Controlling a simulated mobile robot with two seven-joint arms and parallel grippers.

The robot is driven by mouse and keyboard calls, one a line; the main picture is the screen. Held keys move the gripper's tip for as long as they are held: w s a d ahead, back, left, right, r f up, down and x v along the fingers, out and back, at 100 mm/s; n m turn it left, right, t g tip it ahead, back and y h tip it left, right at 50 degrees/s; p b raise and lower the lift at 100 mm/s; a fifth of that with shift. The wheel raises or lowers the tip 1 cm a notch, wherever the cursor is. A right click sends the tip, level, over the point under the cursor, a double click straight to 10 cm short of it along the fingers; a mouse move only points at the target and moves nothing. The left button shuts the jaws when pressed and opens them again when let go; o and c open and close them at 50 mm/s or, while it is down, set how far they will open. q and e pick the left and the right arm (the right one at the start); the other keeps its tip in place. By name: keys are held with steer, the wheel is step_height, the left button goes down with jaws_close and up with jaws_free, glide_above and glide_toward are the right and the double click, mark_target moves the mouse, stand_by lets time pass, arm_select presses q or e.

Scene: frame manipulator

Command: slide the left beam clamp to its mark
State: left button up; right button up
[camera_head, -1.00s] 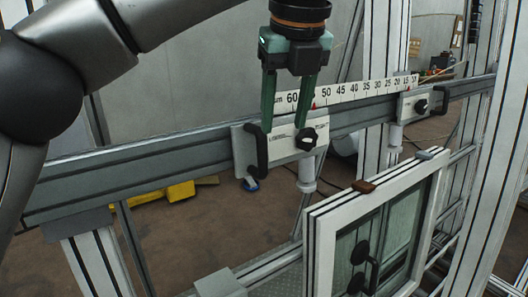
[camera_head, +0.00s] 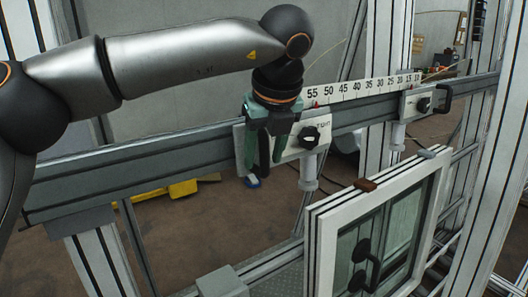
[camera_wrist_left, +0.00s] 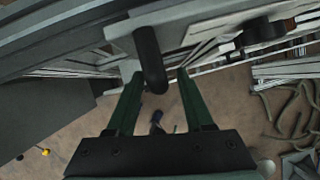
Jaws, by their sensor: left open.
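The left beam clamp (camera_head: 323,133) is a pale plate with a black knob (camera_head: 309,137) and a black bar handle (camera_head: 264,156) on its left end. It sits on the grey beam (camera_head: 130,168). My left gripper (camera_head: 264,160) is open and points down at the handle, covering part of the plate. In the left wrist view, the handle (camera_wrist_left: 149,58) lies between the two open green fingers (camera_wrist_left: 160,88), with space visible on both sides. A small red pointer (camera_head: 316,106) shows at the scale just above the clamp. My right gripper is not in view.
A white number scale (camera_head: 365,90) runs along the beam's top. The right beam clamp (camera_head: 415,103) sits farther right on the beam, with free beam between the clamps. A white-framed window (camera_head: 375,225) stands below. An upright post (camera_head: 385,60) rises behind the beam.

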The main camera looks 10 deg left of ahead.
arm_select(q)
steer(key=shift+f, duration=0.2)
steer(key=shift+c, duration=0.2)
jaws_close()
stand_by(1.2)
